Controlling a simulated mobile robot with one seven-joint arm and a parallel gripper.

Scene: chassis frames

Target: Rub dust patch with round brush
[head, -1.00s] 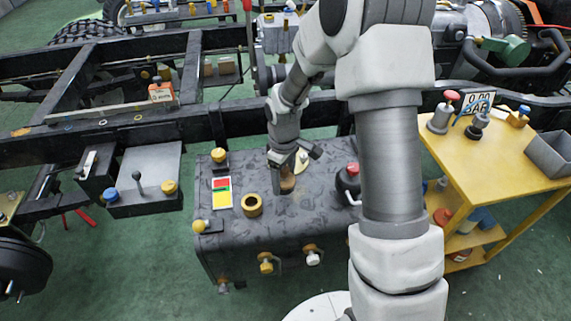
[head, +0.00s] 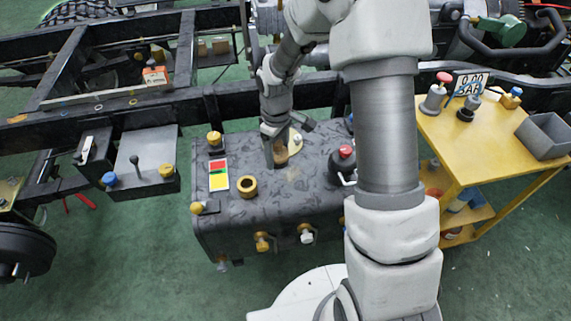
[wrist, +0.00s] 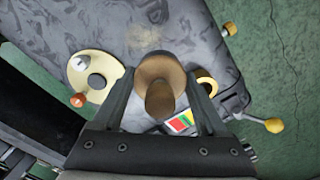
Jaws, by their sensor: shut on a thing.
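My gripper (head: 275,152) is shut on a round brush (head: 281,157) with a brown wooden body, above the dark mottled top of a tank (head: 225,230). In the wrist view the brush (wrist: 160,78) sits between the two fingers, its handle toward the camera. Its bristles are hidden, and I cannot tell whether it touches the surface. The dust patch, a faint tan smudge, shows in the wrist view (wrist: 148,36) just beyond the brush. It shows in the head view (head: 293,174) to the right of and nearer than the brush.
A cream plate with knobs (wrist: 92,88) lies close beside the brush. Black frame rails (head: 100,112) run behind. A yellow cart (head: 440,135) is at right.

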